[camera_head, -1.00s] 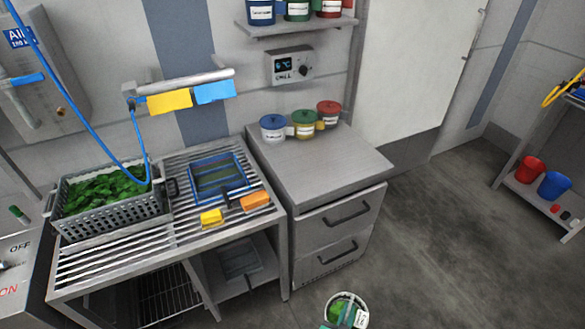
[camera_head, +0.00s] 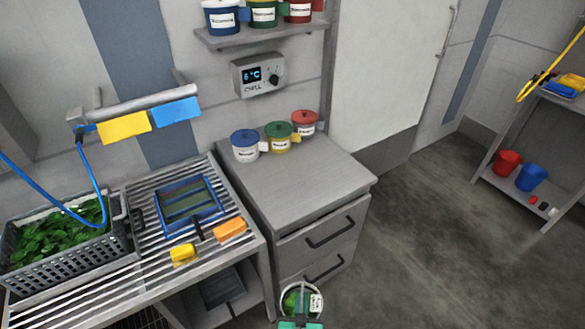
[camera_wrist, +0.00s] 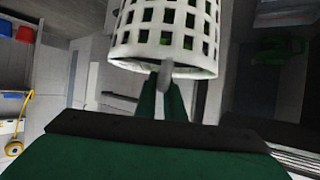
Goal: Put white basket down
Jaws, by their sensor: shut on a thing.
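The white basket (camera_wrist: 165,30) hangs at the tips of my gripper (camera_wrist: 165,88) in the wrist view, with its square-holed wall showing. My gripper's green fingers are shut on the basket's rim or a tab there; which of these I cannot tell. In the head view the basket (camera_head: 318,301) is at the bottom edge, with green leaves inside and a white label on its side. My gripper (camera_head: 300,323) is just below it there and partly cut off. The basket is in front of the drawer cabinet, held in the air.
A steel drawer cabinet (camera_head: 300,185) has three lidded tubs at its back and free room in front. The slatted table (camera_head: 150,225) at left holds a grey crate (camera_head: 125,245) of leaves, a blue-framed tray (camera_head: 218,206) and yellow and orange blocks. Open floor lies right.

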